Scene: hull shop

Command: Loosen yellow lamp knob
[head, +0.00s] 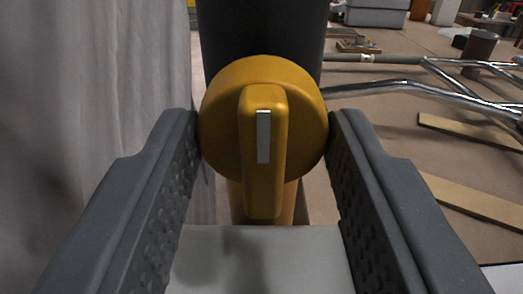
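The yellow lamp knob (232,137) is a round disc with a raised bar grip and a pale mark on the bar. The bar stands nearly upright in the picture. The knob sits in front of a dark upright cylinder (262,27), with a yellow-orange part (287,203) below it. My gripper (263,130) is in the head view with its two grey fingers apart, one on each side of the knob. The fingertips are very near the disc's left and right edges. I cannot tell whether they touch it.
A grey-white curtain (95,75) hangs close on the left. On the right, chrome tubes (400,87) and wooden strips (470,198) lie on a brown surface.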

